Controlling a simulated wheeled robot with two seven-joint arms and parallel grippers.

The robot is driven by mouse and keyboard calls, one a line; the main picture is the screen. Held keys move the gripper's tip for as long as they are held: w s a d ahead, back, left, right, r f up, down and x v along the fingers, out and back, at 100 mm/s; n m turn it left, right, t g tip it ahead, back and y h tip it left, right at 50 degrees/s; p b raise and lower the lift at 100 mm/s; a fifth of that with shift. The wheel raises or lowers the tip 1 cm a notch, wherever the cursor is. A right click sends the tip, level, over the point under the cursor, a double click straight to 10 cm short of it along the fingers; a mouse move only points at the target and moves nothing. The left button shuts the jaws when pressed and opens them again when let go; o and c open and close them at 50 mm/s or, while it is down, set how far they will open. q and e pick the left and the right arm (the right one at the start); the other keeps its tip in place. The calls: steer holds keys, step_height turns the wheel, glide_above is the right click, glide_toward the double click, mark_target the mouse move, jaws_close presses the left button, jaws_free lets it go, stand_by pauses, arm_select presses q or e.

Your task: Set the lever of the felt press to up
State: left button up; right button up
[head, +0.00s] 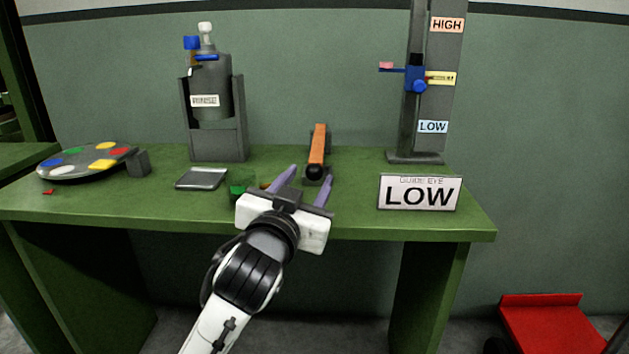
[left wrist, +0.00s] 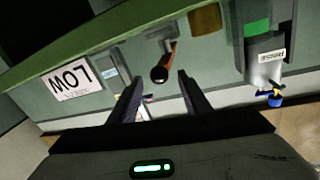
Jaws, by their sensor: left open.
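The lever is an orange bar (head: 318,143) with a black ball knob (head: 314,171) at its near end, in the middle of the green table. It points toward me, and its slope is hard to judge. In the left wrist view the lever (left wrist: 168,57) and knob (left wrist: 159,75) also show. My left gripper (head: 311,174) is open and empty, its fingers pointing at the lever. The knob appears between the fingertips in both views; I see no contact, and cannot tell the depth. In the left wrist view the left gripper (left wrist: 160,80) shows both dark fingers. My right gripper is out of view.
Left on the table (head: 110,205) are a coloured disc (head: 88,162), a grey tray (head: 201,178) and a grey cylinder device (head: 212,100). A green cup (head: 240,187) is near my gripper. Right are a LOW sign (head: 419,191) and a tall slider post (head: 430,100).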

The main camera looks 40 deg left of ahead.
mark_target(312, 175)
arm_select(q)
steer(key=x, duration=0.4)
steer(key=shift+w+a, duration=0.1)
steer(key=shift+w, duration=0.2)
